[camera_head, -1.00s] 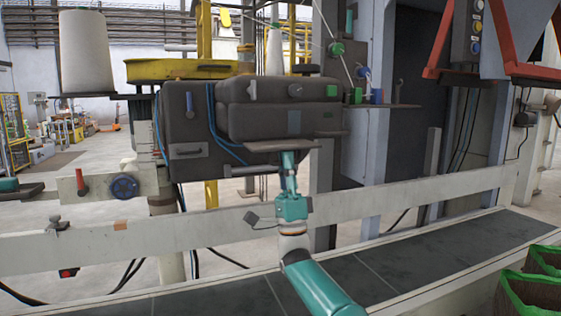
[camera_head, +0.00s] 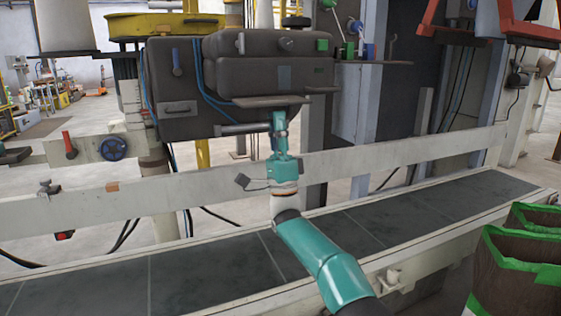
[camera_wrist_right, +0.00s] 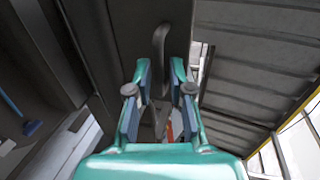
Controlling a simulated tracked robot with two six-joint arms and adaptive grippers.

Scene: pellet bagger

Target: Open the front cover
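The dark grey machine head (camera_head: 185,85) hangs above the conveyor in the head view. Its raised front part, which looks like the front cover (camera_head: 255,76), sits flat against the body, with a protruding plate (camera_head: 272,101) along its lower edge. My right gripper (camera_head: 279,118) is just under that plate, pointing up; its fingertips are hard to make out there. In the right wrist view its two fingers (camera_wrist_right: 160,88) are apart, with a curved grey handle (camera_wrist_right: 160,42) in line between and beyond them. Contact cannot be told. My left gripper is not in view.
A long pale rail (camera_head: 390,162) runs behind my right arm, above the dark conveyor belt (camera_head: 200,268). Green-edged brown bags (camera_head: 515,285) stand at the lower right. A small shelf (camera_head: 385,61) and a red frame (camera_head: 440,20) are to the right.

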